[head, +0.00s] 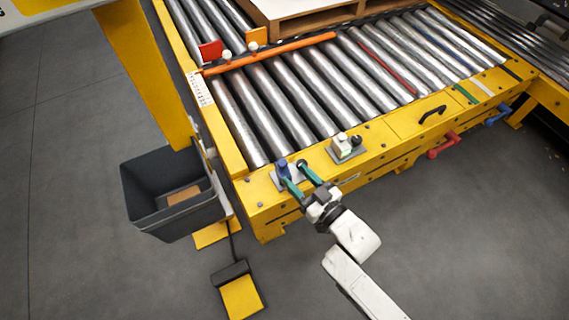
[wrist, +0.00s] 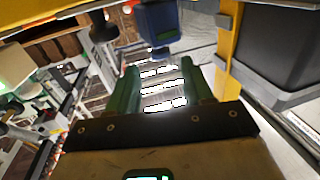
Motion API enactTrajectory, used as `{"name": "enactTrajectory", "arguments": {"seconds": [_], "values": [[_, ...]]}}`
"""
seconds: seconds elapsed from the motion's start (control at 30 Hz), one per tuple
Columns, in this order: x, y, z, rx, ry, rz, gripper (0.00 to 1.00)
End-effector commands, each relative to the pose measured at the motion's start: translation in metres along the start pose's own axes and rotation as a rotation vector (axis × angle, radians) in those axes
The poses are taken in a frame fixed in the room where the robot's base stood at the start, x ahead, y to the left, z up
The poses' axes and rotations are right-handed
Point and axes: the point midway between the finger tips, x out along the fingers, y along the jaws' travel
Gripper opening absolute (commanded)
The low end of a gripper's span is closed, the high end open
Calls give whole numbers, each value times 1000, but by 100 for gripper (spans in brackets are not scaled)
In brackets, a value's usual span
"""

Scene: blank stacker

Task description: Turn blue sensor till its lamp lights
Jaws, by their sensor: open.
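The blue sensor (head: 283,168) stands on a metal plate at the near left corner of the yellow conveyor frame. In the wrist view the blue sensor (wrist: 158,22) is a blue box at the top, beyond the fingertips. My gripper (head: 294,172) is open, with its green fingers at the plate beside the blue sensor. In the wrist view the jaws (wrist: 158,70) are apart with nothing between them. I cannot make out a lit lamp on the sensor.
A white sensor (head: 342,140) and a black knob (head: 356,141) stand on a plate to the right. A dark bin (head: 135,200) hangs left of the frame. A yellow pedal (head: 241,295) lies on the floor. Metal rollers (head: 300,95) lie behind the frame edge.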

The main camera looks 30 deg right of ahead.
Motion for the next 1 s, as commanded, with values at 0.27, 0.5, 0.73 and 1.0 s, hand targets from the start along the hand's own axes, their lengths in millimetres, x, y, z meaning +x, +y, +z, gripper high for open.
{"name": "enactTrajectory", "arguments": {"seconds": [0.27,0.5,0.73,1.0], "values": [[48,-1,2,-2,1,-2,51],[66,0,1,0,-2,0,51],[67,0,0,0,-2,1,51],[66,0,0,0,-2,0,30]]}}
